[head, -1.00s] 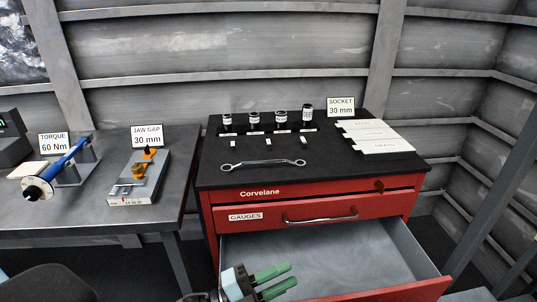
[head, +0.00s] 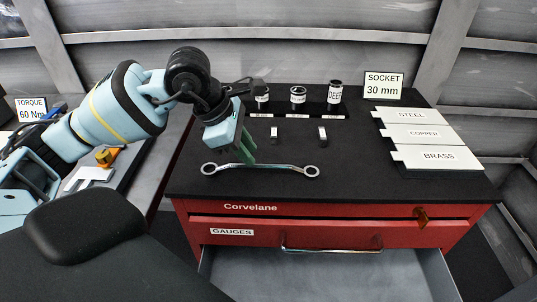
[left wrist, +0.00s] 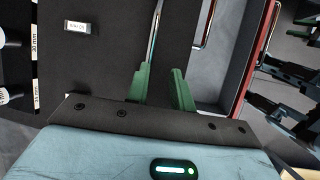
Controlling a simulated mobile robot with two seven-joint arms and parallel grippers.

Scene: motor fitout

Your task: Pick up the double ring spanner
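The double ring spanner (head: 262,167) is a silver bar with a ring at each end, lying across the front of the black cabinet top. My left gripper (head: 248,152) reaches down over its middle, green fingers pointing at the bar. In the left wrist view the spanner's shaft (left wrist: 155,35) runs between the two green fingertips (left wrist: 161,75), close to the left one. The fingers stand apart, and no firm hold shows. Whether a finger touches the bar is unclear.
Sockets stand in a row (head: 298,97) behind the spanner, with two small labelled blocks in between. STEEL, COPPER and BRASS plates (head: 436,157) lie at right. The red cabinet's drawer (head: 330,270) is open below. A side table at left holds an orange-topped tool (head: 107,156).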

